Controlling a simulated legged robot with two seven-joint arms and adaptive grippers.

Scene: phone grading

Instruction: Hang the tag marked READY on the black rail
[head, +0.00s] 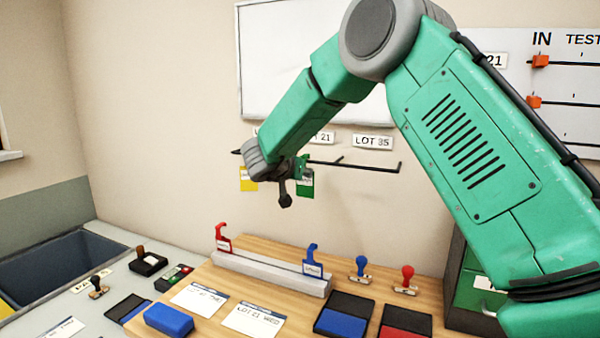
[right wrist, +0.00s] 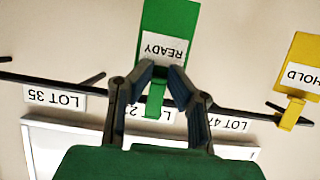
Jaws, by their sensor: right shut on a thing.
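The green tag marked READY (right wrist: 163,22) is between the fingers of my right gripper (right wrist: 160,76), which is shut on it. In the head view the green tag (head: 306,187) is at the black rail (head: 372,166), beside my right gripper (head: 287,186). In the right wrist view, which is upside down, its green hook crosses the line of the rail (right wrist: 60,82). I cannot tell whether the hook bears on the rail. A yellow tag marked HOLD (right wrist: 301,66) hangs on the rail beside it. My left gripper is not in view.
LOT 35 (head: 372,141) is one of several labels above the rail, below a whiteboard (head: 285,50). Red (head: 222,238) and blue (head: 313,262) hooked tags stand in a grey holder (head: 270,273) on the wooden table. Stamps, ink pads and cards lie around it.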

